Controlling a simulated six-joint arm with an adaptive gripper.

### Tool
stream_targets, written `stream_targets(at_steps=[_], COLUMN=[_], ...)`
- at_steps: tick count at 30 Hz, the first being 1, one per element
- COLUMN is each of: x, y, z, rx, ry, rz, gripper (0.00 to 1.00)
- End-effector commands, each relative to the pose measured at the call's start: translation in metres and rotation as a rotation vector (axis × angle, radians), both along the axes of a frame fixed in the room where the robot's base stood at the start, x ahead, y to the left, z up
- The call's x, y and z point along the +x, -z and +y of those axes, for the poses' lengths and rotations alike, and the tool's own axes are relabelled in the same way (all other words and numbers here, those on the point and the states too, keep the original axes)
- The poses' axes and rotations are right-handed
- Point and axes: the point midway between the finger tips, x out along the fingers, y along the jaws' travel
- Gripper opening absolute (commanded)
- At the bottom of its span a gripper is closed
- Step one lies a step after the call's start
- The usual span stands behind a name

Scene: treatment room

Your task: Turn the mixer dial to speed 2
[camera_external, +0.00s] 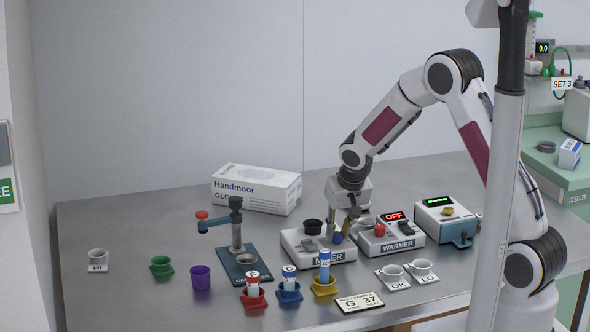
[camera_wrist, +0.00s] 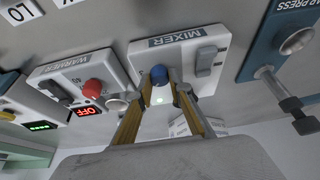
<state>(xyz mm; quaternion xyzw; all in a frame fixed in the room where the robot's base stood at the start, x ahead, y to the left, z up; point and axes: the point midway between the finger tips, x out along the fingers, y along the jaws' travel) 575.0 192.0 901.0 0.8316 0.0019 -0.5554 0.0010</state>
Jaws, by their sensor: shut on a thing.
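The mixer (camera_external: 305,256) is a pale box with a dark label plate, on the metal table left of the warmer. In the wrist view the mixer (camera_wrist: 195,60) fills the upper middle, with a grey lever switch (camera_wrist: 206,60) beside the dial. The blue dial (camera_wrist: 159,73) sits between the two fingers of my gripper (camera_wrist: 160,82), which is shut on it. A small green light glows between the fingers. In the external view my gripper (camera_external: 346,227) comes down over the mixer's right part and hides some of it; the blue dial (camera_external: 337,238) just shows. The dial's speed marks cannot be read.
The warmer (camera_external: 391,241), reading OFF with a red knob, stands close on the right. A cap press (camera_external: 242,262) stands to the left. Tubes in coloured holders (camera_external: 325,287) stand in front. A glove box (camera_external: 256,189) lies behind. The table's left back is clear.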

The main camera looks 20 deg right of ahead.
Motion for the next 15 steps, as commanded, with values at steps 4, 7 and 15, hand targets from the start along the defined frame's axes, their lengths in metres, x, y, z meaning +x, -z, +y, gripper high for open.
stream_targets(at_steps=[4, 7, 15], x=[-0.0006, -0.0006, -0.0008], y=[0.0006, 0.0007, 0.0008], z=[-0.0002, -0.0002, -0.0001], rx=[-0.001, -0.001, -0.001], ry=[0.005, 0.005, 0.005], rz=[0.002, 0.002, 0.002], gripper=[0.00, 0.00, 0.35])
